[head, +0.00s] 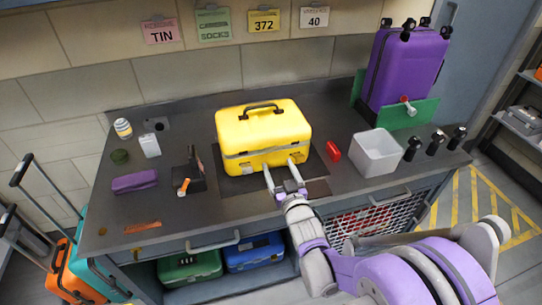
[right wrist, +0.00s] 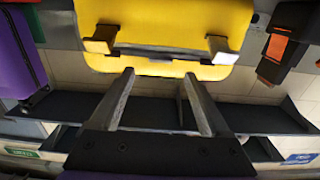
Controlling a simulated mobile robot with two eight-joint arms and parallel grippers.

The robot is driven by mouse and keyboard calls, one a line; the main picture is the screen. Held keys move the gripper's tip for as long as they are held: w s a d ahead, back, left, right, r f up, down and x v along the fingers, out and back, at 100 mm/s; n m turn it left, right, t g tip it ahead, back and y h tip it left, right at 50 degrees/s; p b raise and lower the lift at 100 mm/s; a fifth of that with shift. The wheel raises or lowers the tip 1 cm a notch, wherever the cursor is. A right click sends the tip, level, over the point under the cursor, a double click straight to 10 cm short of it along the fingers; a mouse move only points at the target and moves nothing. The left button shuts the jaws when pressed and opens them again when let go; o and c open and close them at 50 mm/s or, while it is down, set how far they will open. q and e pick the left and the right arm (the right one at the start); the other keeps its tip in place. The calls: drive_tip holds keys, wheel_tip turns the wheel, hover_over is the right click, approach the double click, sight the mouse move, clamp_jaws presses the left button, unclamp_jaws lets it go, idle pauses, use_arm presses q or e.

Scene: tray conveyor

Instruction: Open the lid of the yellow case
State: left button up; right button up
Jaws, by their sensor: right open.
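The yellow case (head: 262,128) stands upright on the dark counter with its lid down and a black handle on top. In the right wrist view the case (right wrist: 165,22) fills the top, with a dark seam and two pale latches (right wrist: 100,40) (right wrist: 222,48) on its front. My right gripper (head: 279,168) is open at the front of the case, its two fingers pointing at the front face. In the right wrist view the open gripper (right wrist: 158,75) has nothing between its fingers; whether the tips touch the case I cannot tell. My left gripper is not in view.
A red object (head: 333,151) and a white bin (head: 378,147) stand right of the case. A purple suitcase (head: 408,65) stands at the back right. A black holder with an orange-handled tool (head: 188,183) and a purple pouch (head: 135,181) lie left. The counter's front left is mostly clear.

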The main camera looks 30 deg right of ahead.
sight(271, 151)
drive_tip(key=x, duration=0.6)
drive_tip(key=shift+w+a, duration=0.1)
drive_tip(key=shift+c, duration=0.3)
clamp_jaws()
idle(1.0)
